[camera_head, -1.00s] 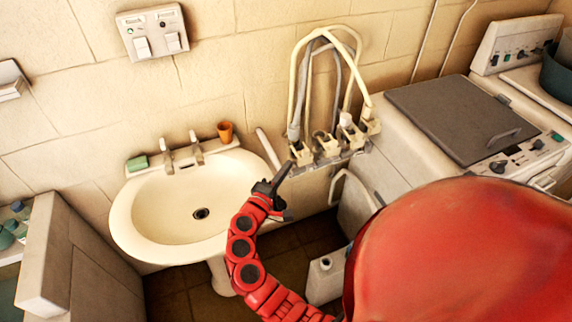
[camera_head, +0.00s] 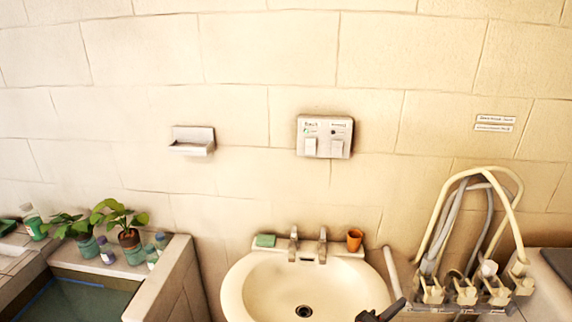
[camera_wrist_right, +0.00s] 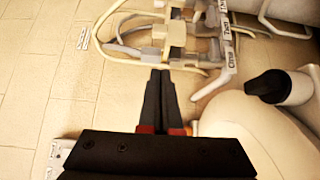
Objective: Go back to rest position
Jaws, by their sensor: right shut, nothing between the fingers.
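My right gripper (camera_head: 384,311) shows at the bottom edge of the head view, in front of the right rim of the white washbasin (camera_head: 237,287). In the right wrist view my right gripper (camera_wrist_right: 160,72) has its two dark fingers together, with nothing between them. They point toward the valve rack with hoses (camera_wrist_right: 176,36). The rest of the right arm is out of the head view. My left gripper is in neither view.
An orange cup (camera_head: 355,240) and a green sponge (camera_head: 265,241) sit on the basin's back ledge beside two taps. The hose rack (camera_head: 466,290) stands right of the basin. Potted plants (camera_head: 130,238) and bottles line a tub at left. A switch box (camera_head: 325,137) is on the wall.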

